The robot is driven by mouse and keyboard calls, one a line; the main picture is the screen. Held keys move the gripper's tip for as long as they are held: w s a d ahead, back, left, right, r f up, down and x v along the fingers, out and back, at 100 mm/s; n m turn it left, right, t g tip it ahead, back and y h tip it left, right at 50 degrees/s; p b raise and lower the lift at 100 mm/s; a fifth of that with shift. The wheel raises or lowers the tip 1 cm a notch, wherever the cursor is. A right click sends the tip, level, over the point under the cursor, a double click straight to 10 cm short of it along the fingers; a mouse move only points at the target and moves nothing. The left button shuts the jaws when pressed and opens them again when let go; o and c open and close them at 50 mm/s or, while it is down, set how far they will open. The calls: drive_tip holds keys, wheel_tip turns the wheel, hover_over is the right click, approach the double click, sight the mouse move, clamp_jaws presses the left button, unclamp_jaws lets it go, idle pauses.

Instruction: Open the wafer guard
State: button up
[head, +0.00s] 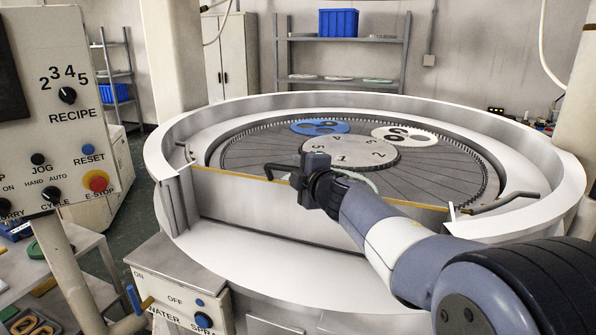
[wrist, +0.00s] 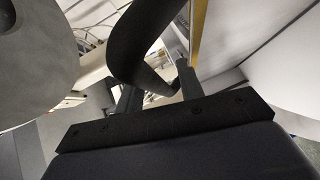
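The wafer guard (head: 255,208) is the upright grey panel with a yellow top edge across the front opening of the round lapping machine. It stands raised. A dark bar handle (head: 279,169) shows at its top, left of my gripper. My gripper (head: 312,172) is at this handle, in front of the panel. In the wrist view the handle (wrist: 138,45) curves down toward the gap between my two fingers (wrist: 158,90), which stand apart. Contact with the fingers is unclear. My gripper and arm hide part of the handle and panel.
Inside the machine lie a toothed plate, a numbered centre disc (head: 351,152), and blue (head: 320,127) and white (head: 404,135) carriers. The white round rim (head: 500,122) surrounds them. A control panel (head: 60,120) stands at left, with a switch box (head: 180,285) at lower left.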

drive_tip(key=shift+c, duration=0.6)
clamp_jaws()
